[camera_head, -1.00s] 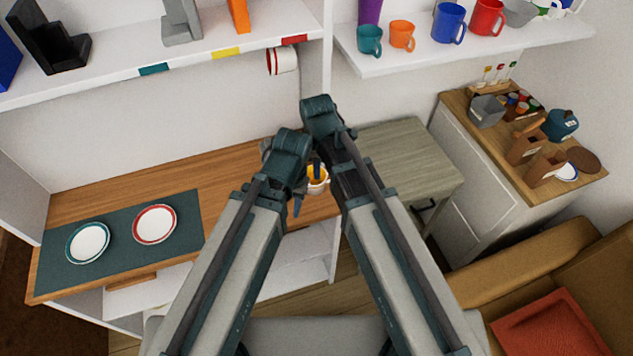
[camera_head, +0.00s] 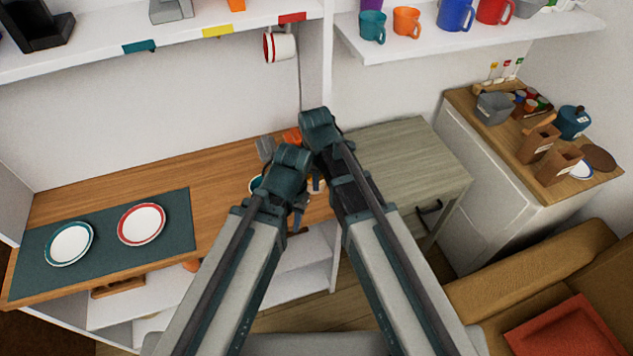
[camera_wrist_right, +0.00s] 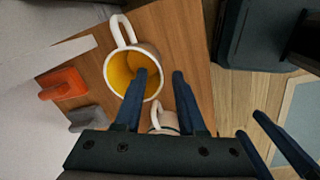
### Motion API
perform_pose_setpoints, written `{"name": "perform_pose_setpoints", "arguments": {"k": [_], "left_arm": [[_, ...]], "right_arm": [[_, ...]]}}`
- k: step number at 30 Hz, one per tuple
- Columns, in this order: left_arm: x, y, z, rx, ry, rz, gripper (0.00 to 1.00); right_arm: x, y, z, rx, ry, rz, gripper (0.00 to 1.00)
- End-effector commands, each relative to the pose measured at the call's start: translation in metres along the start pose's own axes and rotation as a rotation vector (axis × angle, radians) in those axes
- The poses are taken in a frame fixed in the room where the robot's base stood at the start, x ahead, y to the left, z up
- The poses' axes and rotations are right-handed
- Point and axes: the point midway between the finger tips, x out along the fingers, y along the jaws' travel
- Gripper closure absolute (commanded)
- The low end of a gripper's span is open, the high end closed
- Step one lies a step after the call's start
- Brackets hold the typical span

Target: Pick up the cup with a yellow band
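The white cup with a yellow inside (camera_wrist_right: 130,75) stands on the wooden counter (camera_wrist_right: 185,60), its handle toward the top of the right wrist view. In the head view my arms hide most of it. My right gripper (camera_wrist_right: 160,75) is open over it. One fingertip overlaps the cup's opening and the other is outside the wall, with the near rim between them; contact cannot be told. My left gripper (camera_head: 298,213) is lower, near the counter's front edge. Its blue fingers also show apart in the right wrist view (camera_wrist_right: 264,140), with nothing seen between them.
Another white cup (camera_wrist_right: 158,112) stands close beside, partly hidden by a finger. An orange object (camera_wrist_right: 64,84) and a grey object (camera_wrist_right: 88,119) lie nearby. A red-banded cup (camera_head: 282,47) hangs under the shelf. Two plates rest on a teal mat (camera_head: 100,220) at left.

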Motion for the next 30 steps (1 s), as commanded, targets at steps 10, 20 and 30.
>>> {"name": "perform_pose_setpoints", "arguments": {"k": [10, 20, 30], "left_arm": [[0.043, 0.004, -0.003, 0.0, 0.0, 0.0, 0.61], [0.042, 0.004, -0.003, 0.0, 0.0, 0.0, 0.61], [0.042, 0.004, -0.003, 0.0, 0.0, 0.0, 0.61]], "right_arm": [[0.044, -0.001, -0.006, 0.0, 0.0, 0.0, 0.6], [0.043, 0.0, -0.006, 0.0, 0.0, 0.0, 0.69], [0.043, 0.0, -0.006, 0.0, 0.0, 0.0, 1.0]]}}
